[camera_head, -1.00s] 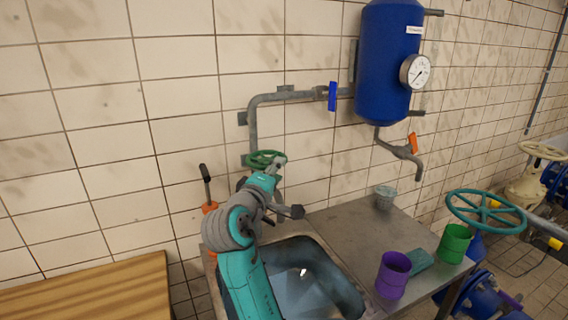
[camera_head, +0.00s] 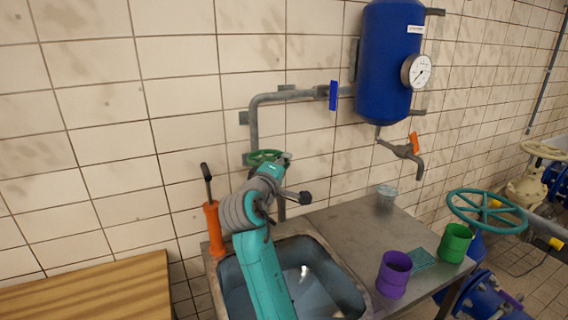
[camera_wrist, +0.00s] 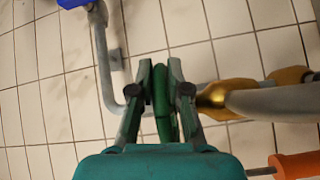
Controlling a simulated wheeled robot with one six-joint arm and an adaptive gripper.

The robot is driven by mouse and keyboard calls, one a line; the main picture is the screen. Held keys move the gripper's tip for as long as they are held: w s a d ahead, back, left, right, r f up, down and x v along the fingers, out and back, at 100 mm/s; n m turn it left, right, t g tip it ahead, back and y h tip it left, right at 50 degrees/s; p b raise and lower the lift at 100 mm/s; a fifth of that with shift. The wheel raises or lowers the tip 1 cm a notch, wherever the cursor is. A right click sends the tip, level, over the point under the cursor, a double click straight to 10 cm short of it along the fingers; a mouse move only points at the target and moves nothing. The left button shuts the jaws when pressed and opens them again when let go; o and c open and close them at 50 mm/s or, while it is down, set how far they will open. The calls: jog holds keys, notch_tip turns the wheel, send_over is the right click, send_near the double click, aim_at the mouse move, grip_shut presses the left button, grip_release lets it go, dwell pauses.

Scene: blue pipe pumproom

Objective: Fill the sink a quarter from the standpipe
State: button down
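The standpipe's green handwheel (camera_head: 264,156) sits on the grey wall pipe behind the sink. In the wrist view the green rim (camera_wrist: 164,108) is edge-on between my gripper's (camera_wrist: 167,72) two fingers, which appear closed against both sides of it. In the head view my gripper (camera_head: 280,164) is at the wheel's right side. A brass and grey fitting (camera_wrist: 250,98) lies just right of the fingers. The sink (camera_head: 322,268) is below, partly hidden by my arm. Its inside is blue-grey with a bright glint; I cannot tell its water level.
A blue tank (camera_head: 385,70) with a gauge hangs at the upper right. Purple (camera_head: 393,275) and green (camera_head: 455,243) cups, a teal cloth (camera_head: 423,259) and a clear glass (camera_head: 386,195) are on the counter. An orange-bodied tool (camera_head: 213,228) stands left of the sink.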

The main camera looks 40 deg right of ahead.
jog(key=shift+d+n+t, duration=0.15)
jog(key=shift+n+t, duration=0.15)
jog(key=shift+w+d+n+t+y, duration=0.1)
jog(key=shift+d+n+t+y, duration=0.15)
jog(key=shift+n+t+y, duration=0.35)
jog(key=shift+w+d+n+t+y, duration=0.1)
jog(key=shift+d+n+t+y, duration=0.1)
jog(key=shift+n+t+y, duration=0.4)
jog(key=shift+w+d+r+n+t+y, duration=0.1)
jog(key=shift+w+d+n+t+y, duration=0.05)
jog(key=shift+n+t+y, duration=0.45)
jog(key=shift+w+d+n+t+y, duration=0.15)
jog(key=shift+n+t+y, duration=0.25)
jog(key=shift+t+y, duration=0.25)
jog(key=shift+w+d+r+n+t+y, duration=0.15)
jog(key=shift+n+t+y, duration=0.35)
jog(key=shift+y, duration=0.25)
jog(key=shift+f, duration=0.1)
jog(key=c, duration=1.2)
grip_release()
jog(key=shift+w, duration=0.1)
jog(key=shift+f, duration=0.1)
jog(key=v, duration=1.2)
